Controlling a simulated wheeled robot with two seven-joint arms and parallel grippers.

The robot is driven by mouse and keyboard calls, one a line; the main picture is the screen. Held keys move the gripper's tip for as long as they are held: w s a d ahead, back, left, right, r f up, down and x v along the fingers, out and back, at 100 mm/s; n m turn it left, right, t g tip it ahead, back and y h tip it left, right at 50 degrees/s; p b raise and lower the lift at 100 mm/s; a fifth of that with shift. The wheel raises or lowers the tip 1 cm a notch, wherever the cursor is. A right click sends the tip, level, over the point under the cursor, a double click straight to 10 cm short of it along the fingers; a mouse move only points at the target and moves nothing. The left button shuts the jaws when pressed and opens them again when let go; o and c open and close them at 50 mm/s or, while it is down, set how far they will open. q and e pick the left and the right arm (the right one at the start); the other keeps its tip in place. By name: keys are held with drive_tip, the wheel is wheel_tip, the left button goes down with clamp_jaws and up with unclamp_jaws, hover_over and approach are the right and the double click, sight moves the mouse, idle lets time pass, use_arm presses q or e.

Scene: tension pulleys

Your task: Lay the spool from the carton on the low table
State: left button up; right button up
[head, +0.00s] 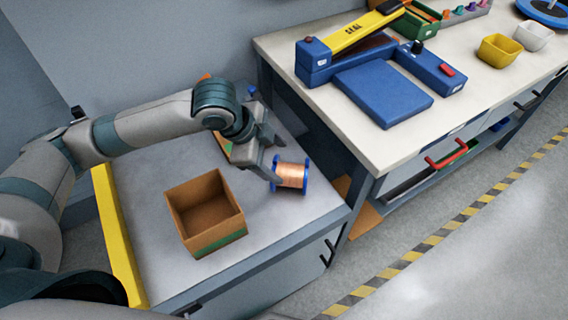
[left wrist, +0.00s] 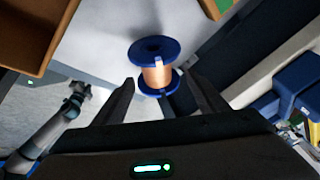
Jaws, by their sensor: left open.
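The spool (head: 290,174) has blue flanges and a copper-coloured winding. It is on the low table (head: 275,222), to the right of the carton, near the table's right edge. The open carton (head: 206,213) is brown cardboard with a green strip and looks empty inside. My left gripper (head: 276,164) is open right by the spool. In the left wrist view the spool (left wrist: 155,70) shows beyond and between the two spread fingers, with its flanges at top and bottom. I cannot tell whether a finger touches it.
A higher workbench (head: 465,85) stands to the right with a blue and yellow sealer (head: 350,55) and small bins. A yellow strip (head: 118,235) runs along the low table's left side. The low table's front is clear.

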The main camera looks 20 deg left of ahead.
use_arm(q)
drive_tip(key=shift+v, duration=1.5)
